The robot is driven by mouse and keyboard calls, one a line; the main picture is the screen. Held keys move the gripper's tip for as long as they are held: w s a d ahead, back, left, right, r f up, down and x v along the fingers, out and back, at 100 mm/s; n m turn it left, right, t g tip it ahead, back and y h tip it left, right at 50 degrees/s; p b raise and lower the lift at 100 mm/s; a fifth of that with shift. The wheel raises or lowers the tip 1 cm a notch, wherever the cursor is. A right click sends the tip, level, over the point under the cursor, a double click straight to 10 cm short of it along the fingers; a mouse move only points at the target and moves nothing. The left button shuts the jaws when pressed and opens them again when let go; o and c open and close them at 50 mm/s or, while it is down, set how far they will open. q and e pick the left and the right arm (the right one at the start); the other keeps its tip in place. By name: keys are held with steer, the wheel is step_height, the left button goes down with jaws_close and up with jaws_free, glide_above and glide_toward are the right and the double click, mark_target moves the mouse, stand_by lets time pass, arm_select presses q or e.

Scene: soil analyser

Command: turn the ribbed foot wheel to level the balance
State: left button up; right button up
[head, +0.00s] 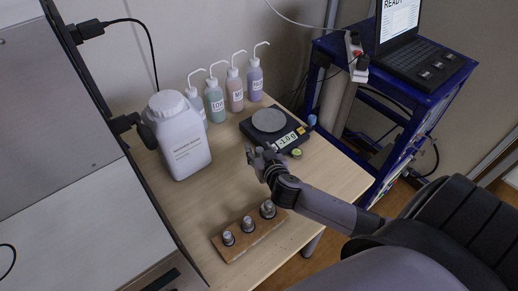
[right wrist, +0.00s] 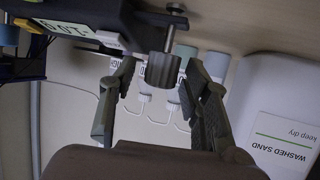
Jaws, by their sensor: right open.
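The balance (head: 257,134) is a black unit with a round grey pan and a lit display, near the table's back right. In the right wrist view, which is upside down, its dark underside (right wrist: 85,12) fills the top left. The ribbed foot wheel (right wrist: 163,70) is a grey knurled cylinder on a thin metal stem. My right gripper (head: 257,158) is at the balance's front left corner. In the right wrist view the gripper (right wrist: 160,75) is open, with one finger on each side of the wheel and gaps visible. The wheel is hidden in the head view. My left gripper is not in view.
Several wash bottles (head: 214,101) stand behind, with a large white sand tub (head: 180,142) at left. A wooden block (head: 238,245) holding metal weights is in front. A blue cart (head: 415,95) with a laptop stands at right. The table's middle is clear.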

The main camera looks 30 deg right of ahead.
steer(key=shift+w+f, duration=0.1)
steer(key=shift+w, duration=0.1)
steer(key=shift+c, duration=0.5)
jaws_close()
